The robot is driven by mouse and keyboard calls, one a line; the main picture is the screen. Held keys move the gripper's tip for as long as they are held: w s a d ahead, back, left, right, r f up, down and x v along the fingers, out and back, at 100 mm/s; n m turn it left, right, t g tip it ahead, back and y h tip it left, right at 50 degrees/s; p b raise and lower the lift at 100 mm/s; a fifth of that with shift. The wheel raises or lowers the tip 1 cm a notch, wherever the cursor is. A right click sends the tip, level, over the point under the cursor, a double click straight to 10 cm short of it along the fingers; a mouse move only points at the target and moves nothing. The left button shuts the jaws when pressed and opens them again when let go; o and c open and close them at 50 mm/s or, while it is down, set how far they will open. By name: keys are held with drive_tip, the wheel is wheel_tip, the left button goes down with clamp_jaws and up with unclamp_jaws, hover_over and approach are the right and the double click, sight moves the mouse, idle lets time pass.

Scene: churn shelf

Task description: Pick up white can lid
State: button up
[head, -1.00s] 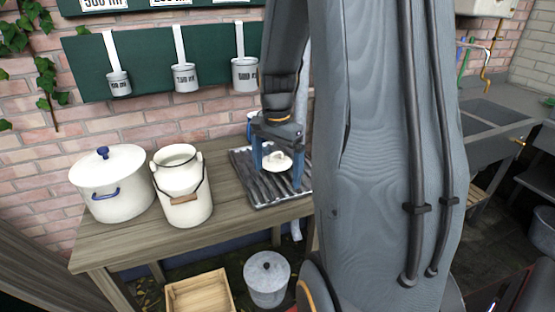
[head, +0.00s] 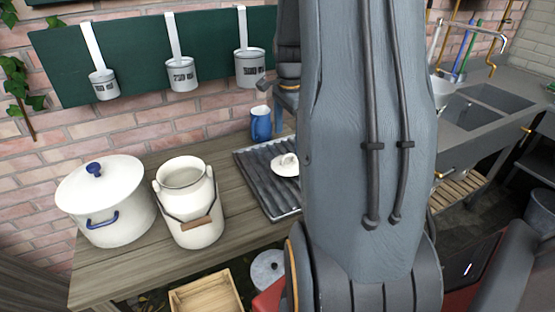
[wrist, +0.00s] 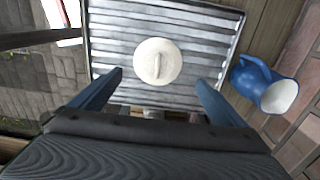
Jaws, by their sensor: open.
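The white can lid (head: 285,165) lies on a grey ribbed metal tray (head: 262,181) on the wooden table. In the wrist view the round lid (wrist: 158,62) shows a raised bar handle across its middle. My gripper (wrist: 158,84) is open and empty, its two blue fingers apart, with the lid ahead of and between their tips. The lid is apart from both fingers. In the head view my arm hides most of the gripper and the right side of the tray.
A blue jug (head: 261,123) stands behind the tray; in the wrist view the jug (wrist: 264,84) is right of the right finger. A white milk can (head: 190,203) and a white lidded pot (head: 105,200) stand left. Ladles (head: 181,75) hang above. A sink (head: 480,105) is at right.

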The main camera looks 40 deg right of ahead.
sight(288, 155)
drive_tip(key=shift+w+d+f, duration=0.1)
drive_tip(key=shift+f, duration=0.2)
drive_tip(key=shift+a+f+p, duration=0.2)
drive_tip(key=shift+f+p, duration=0.2)
drive_tip(key=shift+f, duration=0.8)
drive_tip(key=shift+s+f+p, duration=0.2)
drive_tip(key=shift+f+p, duration=0.2)
drive_tip(key=shift+f, duration=0.8)
drive_tip(key=shift+s+f+p, duration=0.15)
drive_tip(key=shift+f+p, duration=0.2)
drive_tip(key=shift+f, duration=0.85)
drive_tip(key=shift+a, duration=0.1)
drive_tip(key=c, duration=1.3)
